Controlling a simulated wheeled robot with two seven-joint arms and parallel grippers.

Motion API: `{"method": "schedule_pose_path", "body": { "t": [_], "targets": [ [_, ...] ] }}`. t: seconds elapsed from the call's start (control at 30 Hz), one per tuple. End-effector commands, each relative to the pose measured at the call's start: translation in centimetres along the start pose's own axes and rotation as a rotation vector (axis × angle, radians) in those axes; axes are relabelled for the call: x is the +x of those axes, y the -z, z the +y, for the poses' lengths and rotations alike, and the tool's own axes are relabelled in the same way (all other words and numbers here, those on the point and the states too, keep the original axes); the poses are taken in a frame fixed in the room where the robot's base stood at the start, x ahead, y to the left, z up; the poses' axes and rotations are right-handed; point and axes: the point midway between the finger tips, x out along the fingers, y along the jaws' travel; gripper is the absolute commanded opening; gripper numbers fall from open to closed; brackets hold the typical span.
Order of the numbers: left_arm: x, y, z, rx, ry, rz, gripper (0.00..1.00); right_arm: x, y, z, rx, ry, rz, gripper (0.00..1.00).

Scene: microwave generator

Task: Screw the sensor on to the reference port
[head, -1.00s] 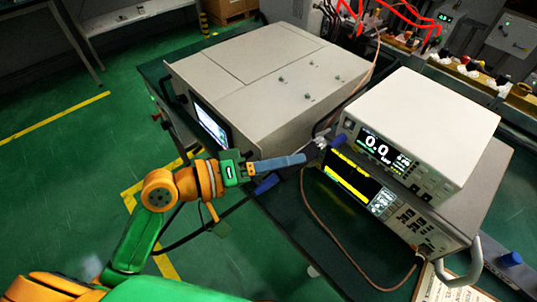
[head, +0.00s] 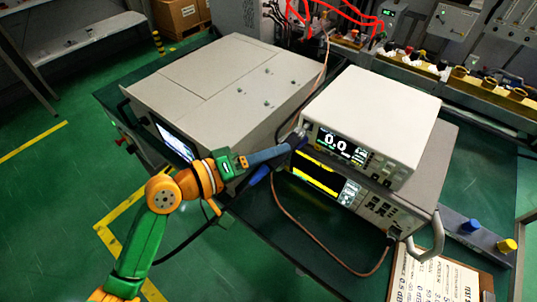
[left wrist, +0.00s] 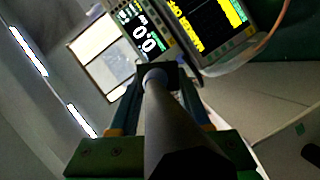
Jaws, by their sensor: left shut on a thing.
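The power meter (head: 372,110) is a white box with a 0.0 display, stacked on a second instrument with a yellow-lit screen (head: 318,178). The reference port appears to be at the left end of the meter's front, but the gripper end hides it. My left gripper (head: 284,150) reaches in from the left, its end at that part of the meter. It is shut on the sensor, a grey cylinder (left wrist: 175,125) between the fingers in the left wrist view, with its pale tip toward the instruments. I cannot tell whether the tip touches the port. My right gripper is out of view.
A large beige cabinet (head: 222,80) stands left of the meter, close behind my left arm. A brown cable (head: 300,228) loops across the dark green table to the lower instrument's front. A clipboard (head: 440,278) lies at the front right, near blue and yellow knobs.

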Motion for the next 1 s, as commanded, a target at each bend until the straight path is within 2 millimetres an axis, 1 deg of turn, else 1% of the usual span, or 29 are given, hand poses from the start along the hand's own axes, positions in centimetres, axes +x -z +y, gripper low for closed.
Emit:
{"method": "schedule_pose_path", "body": {
  "t": [0.3, 0.47, 0.87, 1.0],
  "targets": [
    [-0.03, 0.01, 0.05, 0.0, -0.001, 0.0, 0.0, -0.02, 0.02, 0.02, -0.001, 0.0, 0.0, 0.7],
    [-0.06, 0.04, 0.14, -0.001, 0.0, -0.001, 0.0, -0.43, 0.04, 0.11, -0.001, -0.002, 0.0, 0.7],
    [-0.04, 0.0, 0.06, 0.0, -0.001, 0.0, 0.0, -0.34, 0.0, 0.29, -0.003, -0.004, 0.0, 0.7],
    [-0.06, 0.05, 0.18, -0.001, -0.001, 0.0, 0.0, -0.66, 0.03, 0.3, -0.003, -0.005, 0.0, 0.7]
  ]
}}
